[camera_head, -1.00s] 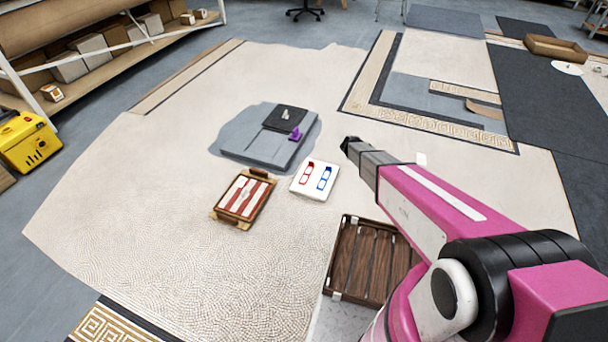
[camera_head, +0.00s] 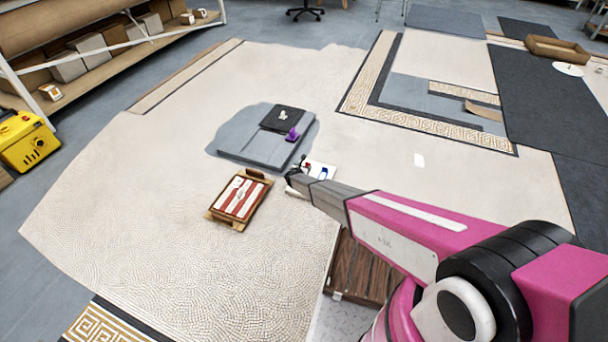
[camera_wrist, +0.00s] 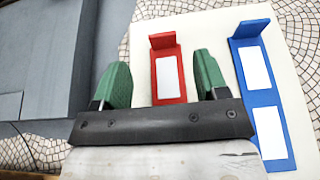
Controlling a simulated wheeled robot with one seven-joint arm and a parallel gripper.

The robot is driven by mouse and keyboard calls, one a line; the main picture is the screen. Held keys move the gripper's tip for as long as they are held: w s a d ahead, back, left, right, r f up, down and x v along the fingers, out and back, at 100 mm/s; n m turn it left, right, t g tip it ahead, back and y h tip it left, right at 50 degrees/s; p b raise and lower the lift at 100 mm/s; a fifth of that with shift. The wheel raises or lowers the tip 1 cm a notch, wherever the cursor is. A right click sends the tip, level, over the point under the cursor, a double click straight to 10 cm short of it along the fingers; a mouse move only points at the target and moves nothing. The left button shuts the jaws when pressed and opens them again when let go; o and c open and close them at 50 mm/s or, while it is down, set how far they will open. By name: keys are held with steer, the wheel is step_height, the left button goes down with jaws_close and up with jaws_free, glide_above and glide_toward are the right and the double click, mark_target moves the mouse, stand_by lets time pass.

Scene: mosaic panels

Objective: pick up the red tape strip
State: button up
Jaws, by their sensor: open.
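The red tape strip (camera_wrist: 182,87) has a white patch and an upturned end tab. It lies on a white board (camera_wrist: 210,38), and in the wrist view it shows between the two green fingers of my gripper (camera_wrist: 162,80). The fingers are apart, one on each side of the strip, and no contact is visible. The strip's near end is hidden behind the gripper body. A blue tape strip (camera_wrist: 250,62) of similar form lies to its right on the same board. In the head view my gripper (camera_head: 294,174) covers much of the board (camera_head: 326,165).
A wooden tray with red and white strips (camera_head: 240,198) stands left of the board. A grey slab (camera_head: 255,148) with a purple item (camera_head: 292,134) lies behind it. A dark wooden crate (camera_head: 358,268) sits under my arm. Open pale mosaic floor lies around.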

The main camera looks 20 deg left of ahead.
steer(key=x, duration=0.7)
steer(key=shift+w+d, duration=0.1)
steer(key=shift+w, duration=0.05)
steer(key=c, duration=1)
